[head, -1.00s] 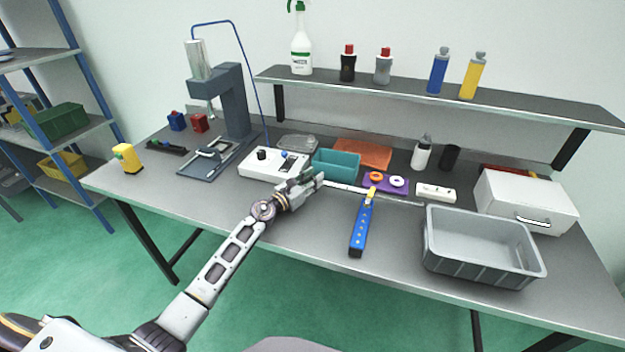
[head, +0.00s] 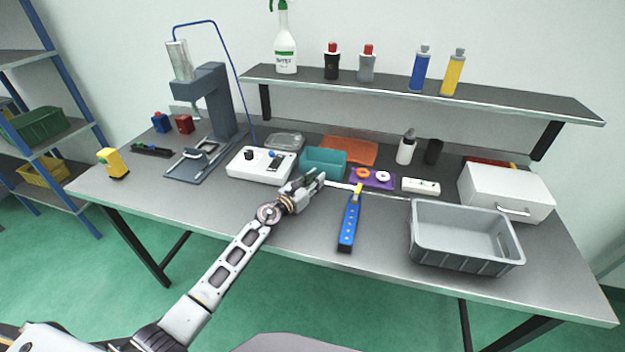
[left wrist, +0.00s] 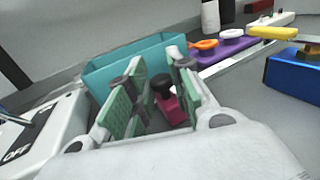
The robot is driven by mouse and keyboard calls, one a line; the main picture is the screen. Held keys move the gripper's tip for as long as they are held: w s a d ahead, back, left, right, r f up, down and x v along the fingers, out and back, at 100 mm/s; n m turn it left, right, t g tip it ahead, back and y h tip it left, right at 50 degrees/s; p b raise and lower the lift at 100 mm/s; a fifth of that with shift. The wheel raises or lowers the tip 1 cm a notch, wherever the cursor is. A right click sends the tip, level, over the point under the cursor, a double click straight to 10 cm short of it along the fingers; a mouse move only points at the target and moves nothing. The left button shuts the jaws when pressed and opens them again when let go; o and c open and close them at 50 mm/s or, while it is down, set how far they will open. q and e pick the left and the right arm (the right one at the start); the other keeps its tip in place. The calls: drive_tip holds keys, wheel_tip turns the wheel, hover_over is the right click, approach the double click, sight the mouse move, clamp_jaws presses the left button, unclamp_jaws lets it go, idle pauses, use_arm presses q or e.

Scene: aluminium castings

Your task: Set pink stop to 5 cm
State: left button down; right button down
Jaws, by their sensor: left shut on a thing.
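The pink stop (left wrist: 176,108), a magenta block with a black knob on top, shows in the left wrist view between the green-padded fingers of my left gripper (left wrist: 158,88). The gripper is shut on it. In the head view my left gripper (head: 316,180) is low over the table, in front of the teal bin, and hides the stop. A thin pale rail (head: 385,194) runs from the gripper to the right toward the grey tub. Any scale marks on it are too small to read. My right gripper is not in view.
The teal bin (head: 322,164) is behind the gripper and a white control box (head: 262,166) is to its left. A blue bar with a yellow end (head: 348,224) and the grey tub (head: 466,236) are to the right. The table in front is clear.

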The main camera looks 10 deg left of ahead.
use_arm(q)
drive_tip(key=c, duration=1.4)
unclamp_jaws()
drive_tip(key=shift+f, duration=0.1)
drive_tip(key=shift+o, duration=0.4)
drive_tip(key=shift+a, duration=0.1)
drive_tip(key=shift+v, duration=5.95)
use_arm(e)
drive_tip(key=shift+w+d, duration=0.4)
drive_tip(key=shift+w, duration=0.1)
